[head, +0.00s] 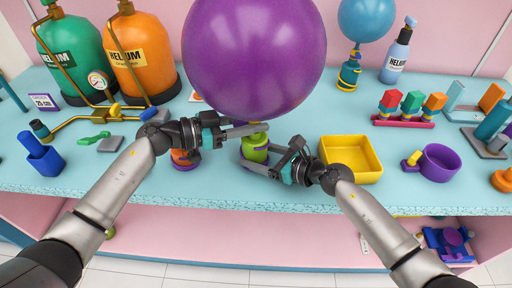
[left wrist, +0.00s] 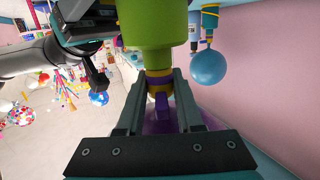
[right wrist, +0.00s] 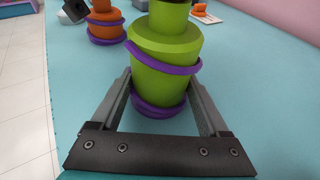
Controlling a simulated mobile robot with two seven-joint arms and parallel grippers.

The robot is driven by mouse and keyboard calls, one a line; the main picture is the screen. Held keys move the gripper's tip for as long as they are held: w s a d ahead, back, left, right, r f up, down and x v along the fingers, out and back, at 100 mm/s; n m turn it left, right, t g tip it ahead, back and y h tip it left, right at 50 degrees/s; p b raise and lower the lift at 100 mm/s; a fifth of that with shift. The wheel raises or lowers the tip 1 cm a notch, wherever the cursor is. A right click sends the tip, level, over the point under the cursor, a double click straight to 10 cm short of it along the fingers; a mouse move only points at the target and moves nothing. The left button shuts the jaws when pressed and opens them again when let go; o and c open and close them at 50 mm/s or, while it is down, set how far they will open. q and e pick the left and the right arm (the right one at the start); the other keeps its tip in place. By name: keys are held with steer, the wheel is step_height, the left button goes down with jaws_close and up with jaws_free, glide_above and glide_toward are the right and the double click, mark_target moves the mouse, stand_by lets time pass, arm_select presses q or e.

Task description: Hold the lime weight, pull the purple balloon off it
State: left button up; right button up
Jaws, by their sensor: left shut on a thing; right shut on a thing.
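The big purple balloon (head: 252,55) floats upright above the lime weight (head: 255,150) on the counter. My left gripper (head: 258,129) is shut at the balloon's neck, just above the weight. In the left wrist view the fingers (left wrist: 160,85) close around the yellow collar and purple neck, with the lime weight (left wrist: 145,25) beyond them. My right gripper (head: 268,165) is shut around the lower part of the lime weight. In the right wrist view the weight (right wrist: 165,75) stands upright between the fingers (right wrist: 160,95), with purple bands around it.
An orange weight (right wrist: 105,22) stands close to the lime one. A yellow tray (head: 350,155) is just right of my right gripper. A blue balloon (head: 366,18) on its stand is behind. Helium tanks (head: 143,55) stand at the back left.

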arm_select(q)
jaws_close()
steer(key=shift+r, duration=0.1)
steer(key=shift+r, duration=1)
steer(key=shift+r, duration=2.75)
arm_select(e)
steer(key=o, duration=1.4)
